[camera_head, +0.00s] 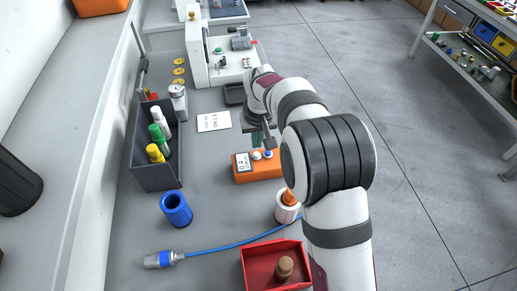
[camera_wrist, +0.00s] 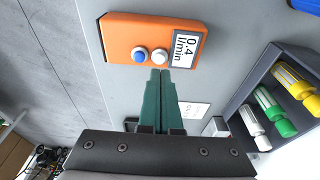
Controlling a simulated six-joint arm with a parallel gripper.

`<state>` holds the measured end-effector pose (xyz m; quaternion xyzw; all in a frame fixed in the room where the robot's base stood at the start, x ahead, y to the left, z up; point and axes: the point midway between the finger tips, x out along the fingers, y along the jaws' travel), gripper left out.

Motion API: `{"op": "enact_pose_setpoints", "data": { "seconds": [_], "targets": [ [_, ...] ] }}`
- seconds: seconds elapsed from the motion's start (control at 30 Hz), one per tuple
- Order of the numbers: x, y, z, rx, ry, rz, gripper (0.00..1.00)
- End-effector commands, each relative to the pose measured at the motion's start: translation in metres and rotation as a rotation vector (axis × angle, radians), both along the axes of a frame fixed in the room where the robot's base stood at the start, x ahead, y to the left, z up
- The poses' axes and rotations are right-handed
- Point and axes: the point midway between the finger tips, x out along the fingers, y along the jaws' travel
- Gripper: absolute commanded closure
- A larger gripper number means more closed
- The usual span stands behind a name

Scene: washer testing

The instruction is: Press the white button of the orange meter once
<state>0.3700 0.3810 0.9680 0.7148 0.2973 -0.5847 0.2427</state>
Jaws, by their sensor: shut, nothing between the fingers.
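The orange meter (camera_head: 262,173) lies on the grey bench, left of my arm in the head view. In the wrist view the orange meter (camera_wrist: 124,40) shows its display, which reads 0.4 l/min. Its white button (camera_wrist: 159,57) sits between the blue button (camera_wrist: 140,55) and the display. My gripper (camera_wrist: 159,75) is shut and empty, its green fingertips together just below the white button in the picture. I cannot tell whether they touch it. In the head view the white button (camera_head: 257,155) is visible and my gripper (camera_head: 268,143) is partly hidden by my arm.
A grey bin (camera_head: 157,181) with coloured bottles stands left. A blue cup (camera_head: 176,208), a red tray (camera_head: 247,267) and a white cup with an orange part (camera_head: 286,207) are nearer. A white label card (camera_head: 213,122) lies flat behind the meter. A white machine (camera_head: 197,55) stands at the back.

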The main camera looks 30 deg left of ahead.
Motion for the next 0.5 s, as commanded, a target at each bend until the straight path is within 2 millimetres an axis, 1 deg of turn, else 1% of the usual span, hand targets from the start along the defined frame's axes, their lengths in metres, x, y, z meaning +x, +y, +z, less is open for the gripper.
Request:
{"op": "enact_pose_setpoints", "data": {
  "seconds": [0.03, 0.1, 0.2, 0.5],
  "targets": [
    [0.001, 0.001, -0.007, -0.001, 0.001, 0.0, 1.0],
    [0.002, 0.002, -0.014, 0.0, 0.0, 0.0, 1.0],
    [0.003, 0.002, -0.019, 0.001, -0.001, 0.0, 1.0],
    [0.003, 0.002, -0.02, 0.001, -0.001, -0.001, 1.0]
  ]
}}
